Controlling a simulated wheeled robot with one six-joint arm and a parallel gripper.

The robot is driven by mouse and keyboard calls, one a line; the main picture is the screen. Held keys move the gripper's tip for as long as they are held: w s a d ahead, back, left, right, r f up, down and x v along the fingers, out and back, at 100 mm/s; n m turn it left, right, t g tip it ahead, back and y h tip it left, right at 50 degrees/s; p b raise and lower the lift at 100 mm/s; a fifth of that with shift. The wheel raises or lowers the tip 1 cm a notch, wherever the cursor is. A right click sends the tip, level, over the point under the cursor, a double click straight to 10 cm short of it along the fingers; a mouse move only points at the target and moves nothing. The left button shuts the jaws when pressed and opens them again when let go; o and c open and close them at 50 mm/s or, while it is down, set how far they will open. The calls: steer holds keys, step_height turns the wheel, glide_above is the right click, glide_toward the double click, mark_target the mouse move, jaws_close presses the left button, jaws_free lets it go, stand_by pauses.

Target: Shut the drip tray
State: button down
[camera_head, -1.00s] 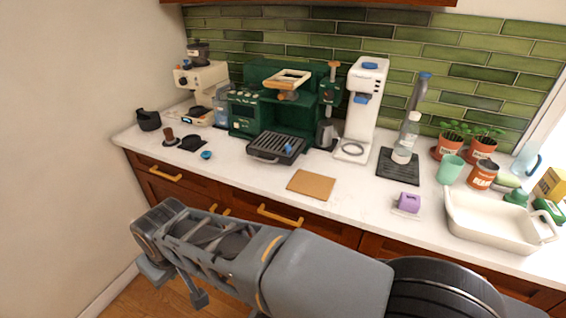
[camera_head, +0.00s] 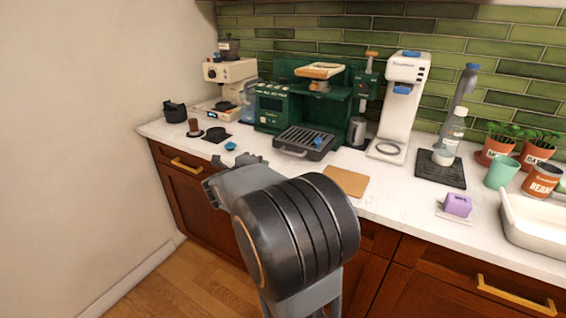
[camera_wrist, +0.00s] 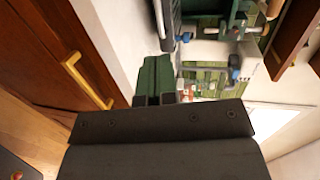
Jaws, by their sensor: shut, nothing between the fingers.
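The drip tray (camera_head: 303,142) is a dark grey slotted tray at the foot of the green coffee machine (camera_head: 272,106). It sticks out forward over the white counter, with a handle along its front. In the wrist view the tray's dark edge (camera_wrist: 167,22) shows near the top. My gripper (camera_head: 238,161) is left of the tray and nearer the counter's front edge, apart from it.
A tan board (camera_head: 346,181) lies on the counter right of the tray. A blue cup (camera_head: 230,146) stands to its left, and a white machine (camera_head: 401,98) to its right. Drawer handles (camera_head: 186,163) project from the cabinet front below. The wall is at left.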

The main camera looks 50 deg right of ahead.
mark_target(290, 153)
steer(key=shift+m+g, duration=0.4)
steer(key=x, duration=0.9)
steer(key=s+x, duration=0.1)
steer(key=x, duration=0.4)
steer(key=shift+d, duration=0.25)
steer(key=shift+w, duration=0.15)
